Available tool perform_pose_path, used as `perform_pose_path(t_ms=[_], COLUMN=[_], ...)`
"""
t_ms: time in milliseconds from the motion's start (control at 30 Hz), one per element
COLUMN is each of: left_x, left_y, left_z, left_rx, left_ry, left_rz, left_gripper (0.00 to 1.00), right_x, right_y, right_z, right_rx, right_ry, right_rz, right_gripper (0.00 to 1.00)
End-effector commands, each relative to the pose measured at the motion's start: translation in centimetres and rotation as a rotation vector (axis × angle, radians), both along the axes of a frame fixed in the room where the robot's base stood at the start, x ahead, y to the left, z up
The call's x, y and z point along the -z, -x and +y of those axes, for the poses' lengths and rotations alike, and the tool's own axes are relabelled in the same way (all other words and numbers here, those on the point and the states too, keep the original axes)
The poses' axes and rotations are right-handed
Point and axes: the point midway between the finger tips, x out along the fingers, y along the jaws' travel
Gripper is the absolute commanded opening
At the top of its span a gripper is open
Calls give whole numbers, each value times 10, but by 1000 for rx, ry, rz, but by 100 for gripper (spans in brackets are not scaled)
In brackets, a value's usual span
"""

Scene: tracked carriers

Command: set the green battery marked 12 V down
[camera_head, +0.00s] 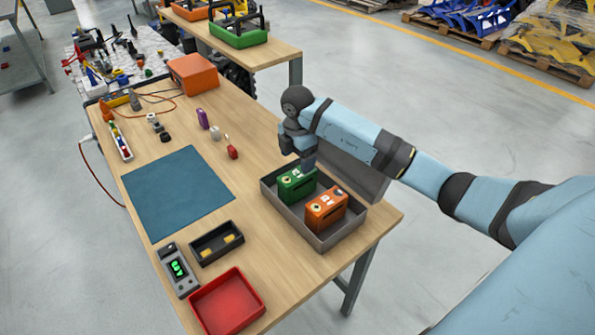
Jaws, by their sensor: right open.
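The green battery (293,188) stands in the left part of a grey open box (322,243). Its marking is too small to read. An orange battery (326,211) stands beside it in the same box. My right gripper (307,166) is open, right above the green battery's top. The gripper hides part of the battery's top, and I cannot tell whether the fingers touch it. My left gripper is not in view.
The box's raised grey lid (352,172) stands behind it, beneath my right arm. A blue mat (178,194), a black tray (216,243), a meter (178,270) and a red tray (227,303) lie to the left. Bare wood lies between mat and box.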

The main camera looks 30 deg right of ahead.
Motion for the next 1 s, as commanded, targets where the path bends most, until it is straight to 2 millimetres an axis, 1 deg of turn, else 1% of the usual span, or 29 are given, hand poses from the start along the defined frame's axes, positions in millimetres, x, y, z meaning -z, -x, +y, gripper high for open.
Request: perform_pose_path(t_ms=[33, 100, 200, 300, 867, 967, 1000], left_x=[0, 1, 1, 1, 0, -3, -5], left_y=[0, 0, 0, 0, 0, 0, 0], left_z=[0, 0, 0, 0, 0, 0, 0], left_rx=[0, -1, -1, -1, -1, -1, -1], left_ry=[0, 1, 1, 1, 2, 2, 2], left_rz=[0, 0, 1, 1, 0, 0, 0], left_gripper=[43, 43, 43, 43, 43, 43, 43], right_x=[-10, -19, -30, -35, -35, -29, -24], right_y=[-1, 0, 0, 0, 0, 4, 7], right_z=[0, 0, 0, 0, 1, 13, 23], right_rx=[-1, -2, -1, 0, -3, -44, -79], right_ry=[2, 0, 1, 1, -3, -53, -98], right_rz=[-3, -2, -1, 0, 1, 1, 0], right_gripper=[79, 79, 79, 79, 79, 79, 79])
